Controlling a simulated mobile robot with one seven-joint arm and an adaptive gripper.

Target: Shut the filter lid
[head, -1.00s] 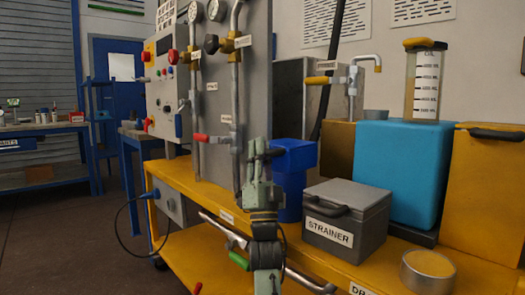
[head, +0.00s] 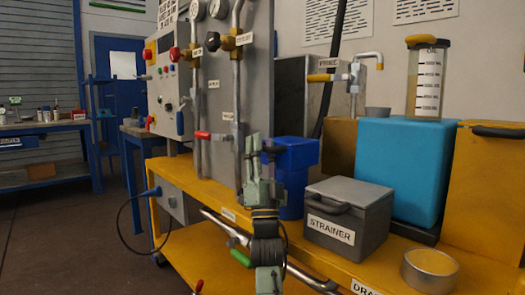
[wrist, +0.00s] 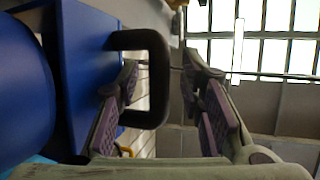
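The blue filter (head: 291,204) stands on the yellow bench behind my gripper. Its blue lid (head: 293,153) appears raised above the body, though my arm hides part of it. In the wrist view the lid is a flat blue panel (wrist: 88,75) with a black loop handle (wrist: 156,80), and the rounded blue body (wrist: 22,90) is at far left. My gripper (head: 260,148) is upright beside the lid's left side. In the wrist view my gripper (wrist: 165,105) is open; the left finger overlaps the handle loop and the right finger is apart from it. Contact is unclear.
A grey strainer box (head: 347,222) with its lid down stands right of the filter. A round tin (head: 430,270) sits near the front edge. A cyan tank (head: 400,170) is behind. A grey panel (head: 235,100) with pipes and a red-handled valve (head: 207,135) stands left.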

